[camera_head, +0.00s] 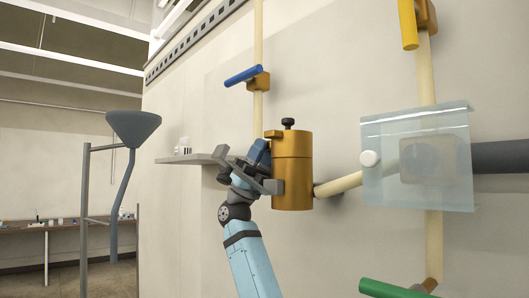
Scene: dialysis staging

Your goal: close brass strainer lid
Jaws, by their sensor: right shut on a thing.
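The brass strainer (293,185) is an upright brass cylinder on the wall at the centre. Its lid (293,146) sits on top with a dark knob (288,123), and a thin seam shows between lid and body. A small brass tab (273,134) sticks out at the lid's upper left. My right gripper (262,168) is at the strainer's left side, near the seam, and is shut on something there. The grey and blue hand parts hide the contact, so the exact part held is not clear; it looks like the lid's left edge. My left gripper is not in view.
Cream pipes carry blue (243,76), yellow (407,24) and green (392,289) valve handles. A wall shelf (190,158) and a grey funnel (133,127) are at left.

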